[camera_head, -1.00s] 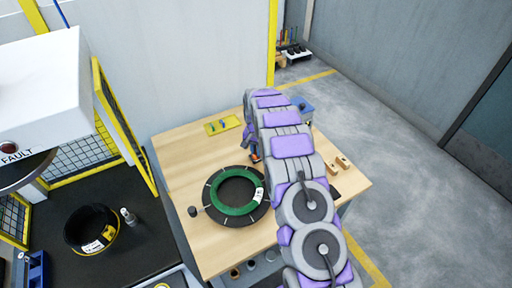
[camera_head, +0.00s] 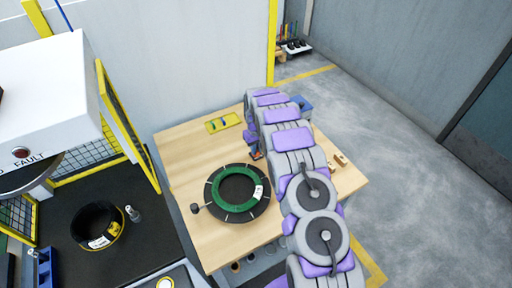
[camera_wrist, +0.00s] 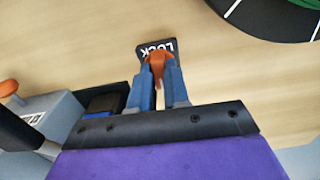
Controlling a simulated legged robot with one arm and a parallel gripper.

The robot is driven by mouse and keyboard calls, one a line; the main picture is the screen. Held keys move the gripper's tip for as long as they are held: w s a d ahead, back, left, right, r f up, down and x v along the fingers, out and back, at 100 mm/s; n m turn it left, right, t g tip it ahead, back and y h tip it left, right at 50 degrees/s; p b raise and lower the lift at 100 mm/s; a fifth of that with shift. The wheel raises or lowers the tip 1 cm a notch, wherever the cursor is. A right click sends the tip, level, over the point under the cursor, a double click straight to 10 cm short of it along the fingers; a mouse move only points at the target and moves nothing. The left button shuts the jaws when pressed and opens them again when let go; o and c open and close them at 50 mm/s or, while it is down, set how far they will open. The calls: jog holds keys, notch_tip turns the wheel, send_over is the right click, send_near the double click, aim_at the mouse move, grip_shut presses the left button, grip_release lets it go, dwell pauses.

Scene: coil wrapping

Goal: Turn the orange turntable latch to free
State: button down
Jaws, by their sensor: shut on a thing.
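The orange latch (camera_wrist: 157,68) sits between the two blue fingers of my gripper (camera_wrist: 159,76) in the wrist view. My gripper is shut on it. A black plate (camera_wrist: 150,46) marked LOCK lies just beyond the fingertips, partly covered by them. The turntable (camera_head: 213,206) is a dark disc with white marks and carries a green ring (camera_head: 222,186) with a white label. Its edge (camera_wrist: 250,20) shows at the wrist view's upper right.
The wooden table (camera_head: 185,155) bears a yellow tray (camera_head: 222,122) at the back. A grey box with an orange-topped lever (camera_wrist: 10,88) stands left of my gripper in the wrist view. A black coil (camera_head: 96,226) lies on the dark bench at left.

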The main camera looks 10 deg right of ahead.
jog(key=shift+w+r+n, duration=0.15)
jog(key=shift+w+n, duration=0.05)
jog(key=shift+n, duration=0.1)
jog(key=c, duration=1.1)
grip_release()
jog(key=shift+s, duration=0.1)
notch_tip(320, 180, up, 17)
jog(key=p, duration=0.1)
jog(key=shift+a, duration=0.1)
